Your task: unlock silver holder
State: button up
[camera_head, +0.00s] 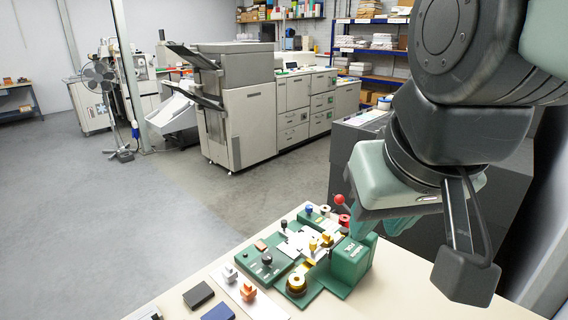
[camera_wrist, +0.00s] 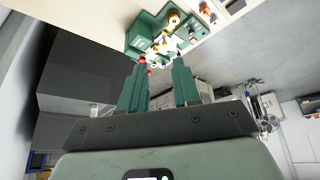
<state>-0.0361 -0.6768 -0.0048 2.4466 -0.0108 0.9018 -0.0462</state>
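A green fixture (camera_head: 350,265) with a tall block stands on the cream table. It carries a pale silver-white plate (camera_head: 297,244), yellow knobs, a brass-coloured round part (camera_head: 296,284), black knobs and a red ball lever (camera_head: 339,199). A small silver piece (camera_head: 229,273) sits on a white strip left of it. I cannot tell which part is the silver holder. My gripper (camera_head: 382,222) is above and behind the fixture, partly hidden by my wrist. In the wrist view its teal fingers (camera_wrist: 160,88) are apart and empty, with the fixture (camera_wrist: 143,33) beyond their tips.
An orange piece (camera_head: 248,291) stands beside the silver piece. A black block (camera_head: 198,295) and a blue block (camera_head: 218,313) lie at the table's front left. A dark cabinet (camera_head: 350,150) is behind the table.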

jog(key=o, duration=0.3)
jog(key=w+n+g, duration=0.1)
jog(key=w+n, duration=0.1)
jog(key=w, duration=0.8)
jog(key=shift+a, duration=0.2)
jog(key=n+g, duration=0.4)
jog(key=n, duration=0.4)
send_over(313, 241)
notch_tip(313, 241, down, 23)
notch_tip(313, 241, down, 11)
jog(key=shift+f, duration=0.1)
grip_shut()
